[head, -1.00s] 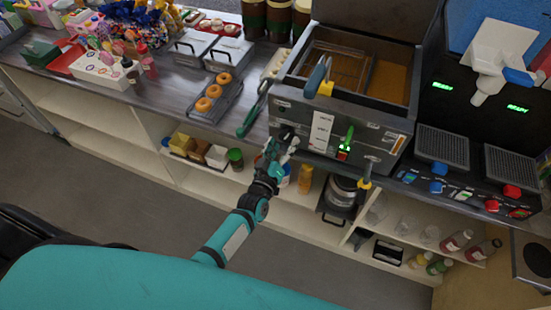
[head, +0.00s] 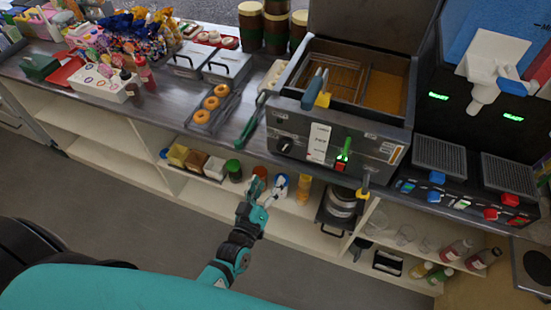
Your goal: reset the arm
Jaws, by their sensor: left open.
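My left gripper (head: 260,192) is in the middle of the head view, at the end of my teal and black arm. It is open, with nothing visible between its fingers. It hangs in front of the open shelf under the counter, below the fryer (head: 340,135). The fryer's front knob (head: 284,146) is in plain sight above the gripper, with a clear gap between them. My right gripper is not in view.
The counter edge and shelf (head: 150,175) run across ahead. Jars and bottles, including an orange bottle (head: 304,189), stand behind the gripper. Green-handled tongs (head: 248,128) lie beside the fryer; a tray of doughnuts (head: 209,108) is further left. Grey floor (head: 130,215) in front is free.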

